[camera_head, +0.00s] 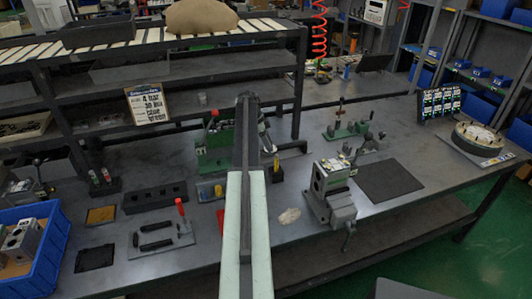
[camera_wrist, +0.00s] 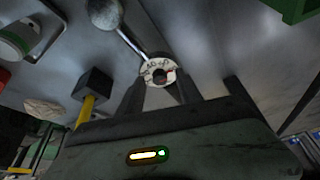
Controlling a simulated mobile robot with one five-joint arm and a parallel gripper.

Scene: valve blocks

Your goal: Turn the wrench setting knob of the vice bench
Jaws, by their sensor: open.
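A pale round dial (camera_wrist: 158,64) with dark marks and a dark, reddish centre shows in the wrist view; it looks like the wrench setting knob. A thin rod with a grey ball end (camera_wrist: 105,12) runs up and left from it. My gripper (camera_wrist: 158,86) is open, its dark fingers left and right of the dial; contact cannot be told. In the head view my arm hides my gripper and the dial. A grey vice (camera_head: 342,208) holding a pale valve block (camera_head: 331,176) stands right of my arm.
A yellow-handled tool in a black block (camera_head: 275,172) stands close to my arm; it also shows in the wrist view (camera_wrist: 85,110). A beige rag (camera_head: 289,216) lies near the bench's front. A dark mat (camera_head: 388,181) lies flat at right. A blue crate (camera_head: 35,250) stands at left.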

